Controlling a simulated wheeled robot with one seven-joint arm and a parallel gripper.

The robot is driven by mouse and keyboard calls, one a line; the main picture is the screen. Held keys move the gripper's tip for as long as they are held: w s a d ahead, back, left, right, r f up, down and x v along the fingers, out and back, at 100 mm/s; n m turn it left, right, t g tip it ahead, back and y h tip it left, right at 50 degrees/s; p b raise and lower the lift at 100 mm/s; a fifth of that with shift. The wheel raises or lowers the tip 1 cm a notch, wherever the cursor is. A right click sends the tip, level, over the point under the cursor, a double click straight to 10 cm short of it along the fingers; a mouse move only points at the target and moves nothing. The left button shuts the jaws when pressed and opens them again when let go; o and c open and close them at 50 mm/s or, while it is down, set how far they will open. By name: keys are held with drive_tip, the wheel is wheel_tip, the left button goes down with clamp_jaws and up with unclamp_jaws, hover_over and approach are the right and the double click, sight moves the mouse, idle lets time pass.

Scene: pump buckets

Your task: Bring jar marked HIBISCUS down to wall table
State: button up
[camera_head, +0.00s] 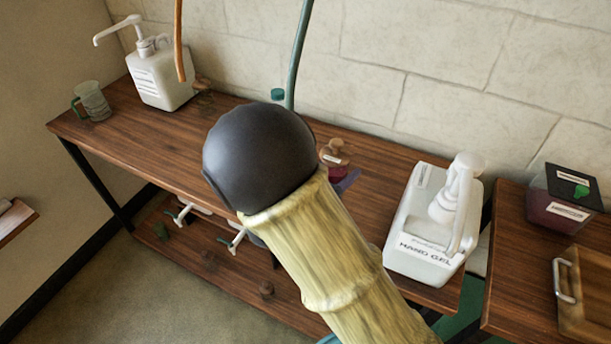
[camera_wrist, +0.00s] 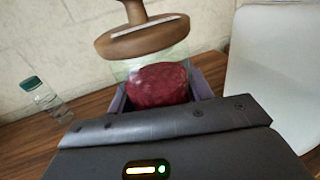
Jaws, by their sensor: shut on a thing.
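The jar (camera_wrist: 161,84) has clear walls, dark red contents and a round wooden lid with a knob. A pale label strip lies on the lid, but its words are too small to read. My gripper (camera_wrist: 160,95) is shut on the jar, with purple fingers on either side of its body. In the head view the jar (camera_head: 337,172) shows past my arm, with a purple finger beside it. Its base is hidden, so I cannot tell whether it touches the wooden table (camera_head: 385,160) along the wall.
A white HAND GEL pump bottle (camera_head: 428,225) stands close to the jar's right. A teal-capped bottle (camera_wrist: 45,98) stands to its left. A white pump bottle (camera_head: 160,78) and a jug (camera_head: 93,101) stand far left. A second table (camera_head: 515,235) at right holds a dark box (camera_head: 565,198) and a wooden tray (camera_head: 590,290).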

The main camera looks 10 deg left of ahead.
wheel_tip(320, 180, down, 6)
drive_tip(key=shift+r+b, duration=0.1)
drive_tip(key=shift+b, duration=0.35)
drive_tip(key=shift+f+b, duration=0.35)
drive_tip(key=shift+f, duration=1.55)
drive_tip(key=o, duration=1.2)
drive_tip(key=shift+f, duration=0.1)
drive_tip(key=v, duration=1.2)
